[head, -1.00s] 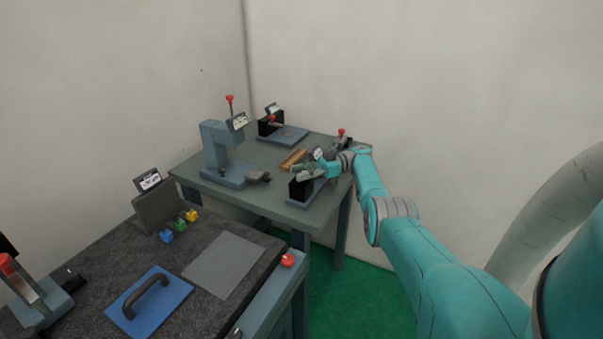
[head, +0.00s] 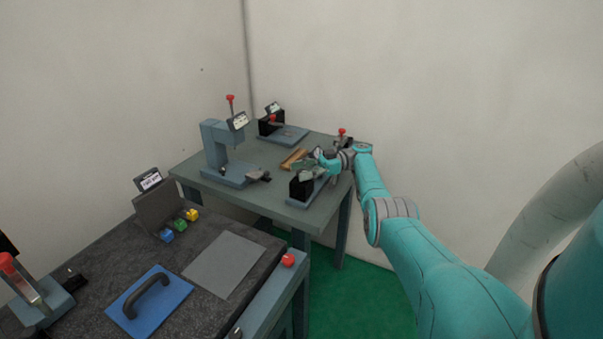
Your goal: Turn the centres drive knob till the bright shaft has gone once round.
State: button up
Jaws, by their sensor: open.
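My gripper (head: 304,168) is open at the right side of the far table, over a small fixture with a black block (head: 301,188) on a blue-grey base. My gripper and wrist cover most of the top of this fixture. I cannot make out a drive knob or a bright shaft there, nor whether my fingers touch anything. Another fixture with a black block, a red knob (head: 273,119) and a small label stands at the table's back. I cannot read which fixture is the centres.
A blue-grey press (head: 216,150) with a red-topped lever stands left on the far table (head: 262,202). A wooden block (head: 294,157) lies mid-table. Another red knob (head: 342,132) is behind my wrist. The near bench holds a blue plate (head: 171,302) with a black handle and coloured cubes (head: 180,224).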

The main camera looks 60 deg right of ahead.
aim_at(302, 171)
notch_tip(302, 171, up, 9)
jog(key=shift+r, duration=0.15)
dwell(0.5)
